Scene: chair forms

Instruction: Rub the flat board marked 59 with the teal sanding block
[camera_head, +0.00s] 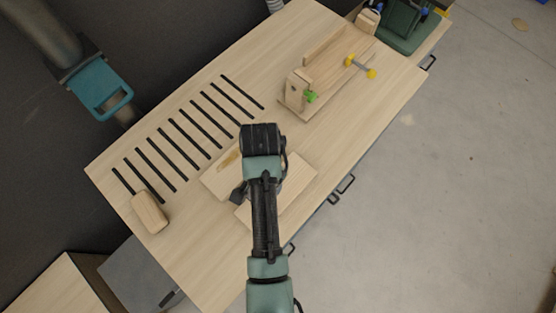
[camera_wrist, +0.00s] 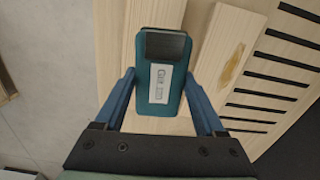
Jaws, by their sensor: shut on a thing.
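My gripper (camera_head: 262,140) is shut on the teal sanding block (camera_wrist: 160,111), which sits between its two blue fingers in the wrist view (camera_wrist: 160,82). The block has a pale label and a dark patch at its far end. My arm and gripper hide it in the head view. Two pale boards lie side by side below: a plain one (camera_head: 297,182), also in the wrist view (camera_wrist: 115,45), and one with a brown knot mark (camera_head: 217,183), nearer the slots (camera_wrist: 222,45). The block overlaps the plain board in the wrist view. I cannot tell whether they touch. No number 59 is readable.
The wooden bench (camera_head: 185,255) has a row of black slots (camera_head: 189,142). A rounded wood block (camera_head: 150,211) lies at the left.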

